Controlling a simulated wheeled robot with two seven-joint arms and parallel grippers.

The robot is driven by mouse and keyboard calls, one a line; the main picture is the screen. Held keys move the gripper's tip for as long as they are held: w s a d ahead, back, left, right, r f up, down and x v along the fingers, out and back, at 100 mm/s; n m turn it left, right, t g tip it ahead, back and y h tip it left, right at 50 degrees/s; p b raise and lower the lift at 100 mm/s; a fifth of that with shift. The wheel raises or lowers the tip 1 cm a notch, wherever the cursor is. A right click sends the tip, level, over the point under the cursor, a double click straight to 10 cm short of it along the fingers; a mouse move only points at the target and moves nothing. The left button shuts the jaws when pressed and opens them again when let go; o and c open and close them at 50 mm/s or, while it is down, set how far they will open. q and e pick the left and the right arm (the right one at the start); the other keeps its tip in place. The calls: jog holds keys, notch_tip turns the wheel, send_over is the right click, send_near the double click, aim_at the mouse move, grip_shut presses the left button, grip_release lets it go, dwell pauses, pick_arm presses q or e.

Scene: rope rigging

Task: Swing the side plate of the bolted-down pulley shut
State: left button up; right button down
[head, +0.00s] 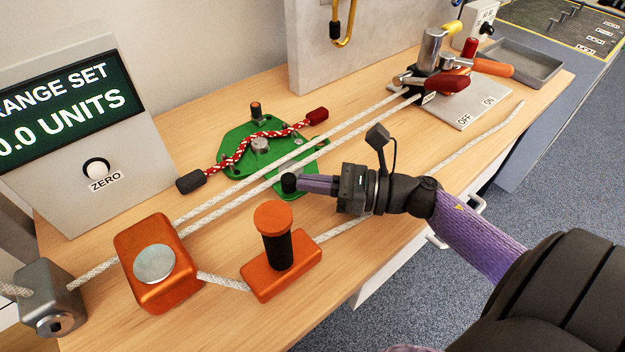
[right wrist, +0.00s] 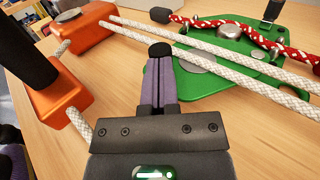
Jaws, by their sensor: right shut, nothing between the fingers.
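The pulley is green (head: 240,132), with a round silver hub (head: 260,146) and a short dark post (head: 256,111) at its back edge. Green plate also extends toward the front right (head: 300,186), beneath two white rope strands (head: 330,125). It shows in the right wrist view (right wrist: 230,82) with a silver disc partly behind my fingers. A red-and-white rope (head: 245,150) with dark and red ends lies across the pulley. My right gripper (head: 289,183) is shut and empty, its dark tips at the green plate's front edge; contact cannot be told. My left gripper is out of view.
An orange block (head: 160,280) and an orange-based post (head: 272,275) stand at the front left. A grey OFF/ON plate (head: 478,105) with levers is at the back right. A white rope runs beneath my right gripper. Bare wood shows at the right front.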

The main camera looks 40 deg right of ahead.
aim_at(287, 185)
jog(key=shift+w+a+r+m+t+h+p, duration=0.1)
jog(key=shift+a+m+t+h+p, duration=0.3)
jog(key=shift+h+p, duration=0.1)
jog(key=shift+w+a+r+m+t+h+p, duration=0.1)
jog(key=shift+w+a+m+t+h+p, duration=0.2)
jog(key=shift+a+m+t+h+p, duration=0.3)
jog(key=shift+w+a+m+t+h+p, duration=0.5)
jog(key=shift+w+a+m+h+p, duration=0.1)
jog(key=shift+w+a+h, duration=0.35)
jog(key=x, duration=0.5)
jog(key=shift+h+x, duration=0.25)
jog(key=shift+x, duration=0.6)
jog(key=shift+w+m+t+h, duration=0.4)
jog(key=shift+w+m, duration=0.05)
jog(key=shift+m, duration=0.05)
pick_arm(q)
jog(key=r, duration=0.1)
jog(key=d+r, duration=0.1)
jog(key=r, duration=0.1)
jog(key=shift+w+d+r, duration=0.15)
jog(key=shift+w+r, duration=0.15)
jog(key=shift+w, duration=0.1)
pick_arm(e)
jog(key=shift+w+f+m+h, duration=0.25)
jog(key=shift+m+h, duration=0.05)
jog(key=shift+h, duration=0.1)
